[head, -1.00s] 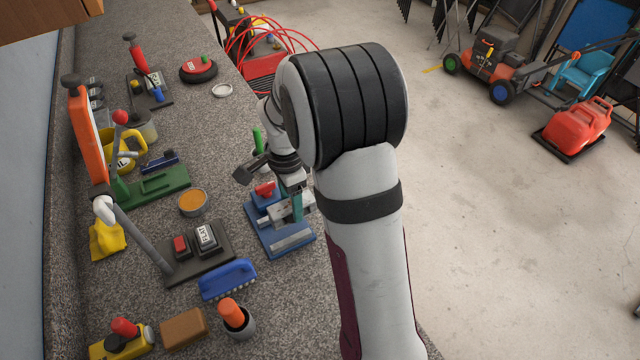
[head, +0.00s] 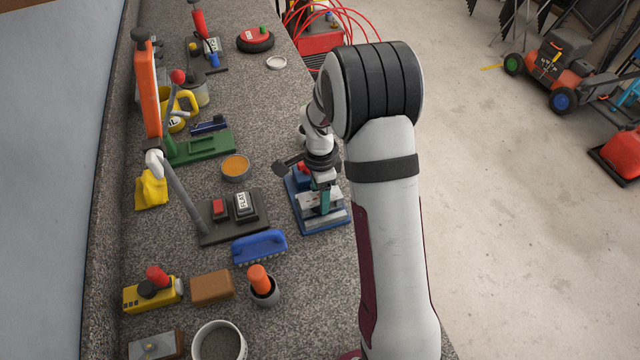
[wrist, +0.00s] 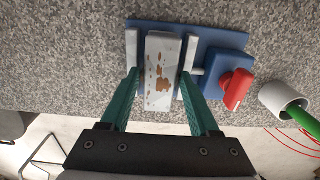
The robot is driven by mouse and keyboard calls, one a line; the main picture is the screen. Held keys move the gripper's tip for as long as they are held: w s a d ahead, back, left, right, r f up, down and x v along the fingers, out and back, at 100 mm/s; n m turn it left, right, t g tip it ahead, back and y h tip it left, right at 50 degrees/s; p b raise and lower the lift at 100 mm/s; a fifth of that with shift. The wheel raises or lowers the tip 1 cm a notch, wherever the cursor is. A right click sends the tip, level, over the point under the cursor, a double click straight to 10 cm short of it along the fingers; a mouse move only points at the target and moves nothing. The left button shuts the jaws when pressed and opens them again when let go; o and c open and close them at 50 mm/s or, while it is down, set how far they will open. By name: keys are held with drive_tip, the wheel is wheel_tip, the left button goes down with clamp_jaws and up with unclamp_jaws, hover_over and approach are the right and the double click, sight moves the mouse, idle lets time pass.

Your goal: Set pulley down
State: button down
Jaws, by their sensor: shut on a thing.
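A pale grey, rust-flecked piece (wrist: 162,72) lies between my gripper's two teal fingers in the wrist view. I take it to be the pulley, though no round shape shows. Beneath is a blue vise-like fixture (wrist: 220,37) with grey upright jaws beside the piece and a red handle (wrist: 237,88) at right. In the head view the gripper (head: 322,196) is low over the blue fixture (head: 297,208). Whether the piece rests on the fixture cannot be told.
A switch box (head: 215,232) and a blue brush (head: 259,247) lie left of the fixture. A cup of orange stuff (head: 235,166) stands up-left. A pale cup with a green handle (wrist: 283,98) stands near the fixture. The counter's edge is close on the right.

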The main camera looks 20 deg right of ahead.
drive_tip(key=shift+f, duration=0.2)
drive_tip(key=shift+f, duration=0.2)
idle(0.3)
drive_tip(key=shift+c, duration=0.2)
unclamp_jaws()
wheel_tip(320, 180, up, 16)
drive_tip(key=shift+f, duration=0.15)
drive_tip(key=shift+c, duration=0.4)
clamp_jaws()
idle(1.0)
